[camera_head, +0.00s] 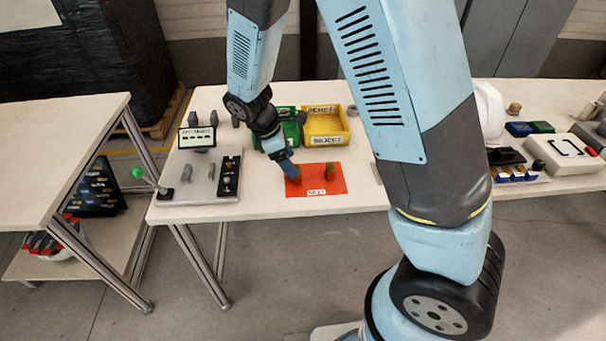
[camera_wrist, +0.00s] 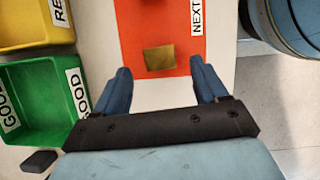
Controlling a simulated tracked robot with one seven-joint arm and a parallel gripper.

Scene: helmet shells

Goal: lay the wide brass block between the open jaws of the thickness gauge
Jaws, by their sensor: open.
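A brass block (camera_wrist: 158,58) lies on the red mat (camera_wrist: 184,65), between and just ahead of my fingertips in the wrist view. My gripper (camera_wrist: 160,68) is open and empty, and it also shows over the mat's left part in the head view (camera_head: 291,173). A second brownish block (camera_head: 330,171) stands on the mat to the right; its edge shows at the top of the wrist view (camera_wrist: 153,10). I cannot tell which block is wider. The thickness gauge (camera_head: 200,190) seems to be the pale plate at the left, with grey upright pieces and a small display (camera_head: 197,137).
A green bin (camera_wrist: 38,100) and a yellow bin (camera_head: 326,125) stand behind the mat. A black strip with small pins (camera_head: 229,177) lies on the gauge's right side. Several boxes crowd the right end.

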